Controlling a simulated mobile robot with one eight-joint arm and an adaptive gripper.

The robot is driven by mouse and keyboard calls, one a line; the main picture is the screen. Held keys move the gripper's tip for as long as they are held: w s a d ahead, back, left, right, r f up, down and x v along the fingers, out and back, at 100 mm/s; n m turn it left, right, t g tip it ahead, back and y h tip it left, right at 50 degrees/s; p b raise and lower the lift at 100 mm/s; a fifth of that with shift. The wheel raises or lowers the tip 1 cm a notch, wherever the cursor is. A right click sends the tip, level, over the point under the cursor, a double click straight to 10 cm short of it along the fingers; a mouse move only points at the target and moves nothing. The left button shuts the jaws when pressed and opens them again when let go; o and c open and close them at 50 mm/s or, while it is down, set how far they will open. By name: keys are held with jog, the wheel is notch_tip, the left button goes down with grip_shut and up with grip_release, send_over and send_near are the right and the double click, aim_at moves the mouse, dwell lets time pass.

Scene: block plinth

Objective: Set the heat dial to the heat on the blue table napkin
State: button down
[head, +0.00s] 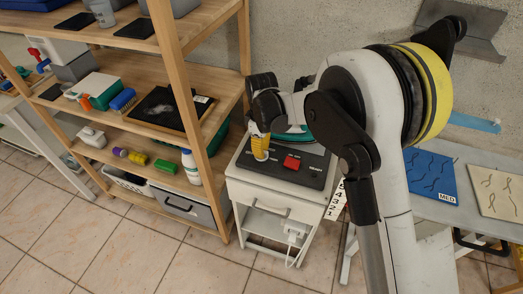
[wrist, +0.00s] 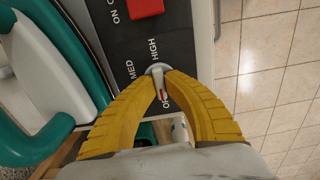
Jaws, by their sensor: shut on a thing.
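The heat dial (wrist: 157,71) sits on a dark control panel (wrist: 120,45) in the wrist view. My gripper (wrist: 161,88) is shut on the dial, with a yellow finger on each side of its narrow silver grip. A red mark on the grip points down the picture, beside a label that my fingers partly hide. The labels MED and HIGH are readable above it. In the head view my gripper (head: 260,150) comes down on the panel (head: 315,172), and its fingers hide the dial. The blue napkin (head: 432,176) lies at the right and bears the word MED.
A red switch (head: 291,162) stands on the panel right of my gripper. The panel tops a white cart (head: 262,195). A beige mat (head: 494,192) lies right of the napkin. A wooden shelf (head: 170,45) with several goods stands close at left. Tiled floor is free in front.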

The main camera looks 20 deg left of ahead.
jog(key=shift+m, duration=0.4)
jog(key=m, duration=0.4)
jog(key=shift+m, duration=0.4)
jog(key=m, duration=1.2)
jog(key=shift+m, duration=0.4)
jog(key=m, duration=0.5)
jog(key=shift+m, duration=0.3)
jog(key=c, duration=1.5)
grip_release()
jog(key=shift+o, duration=0.2)
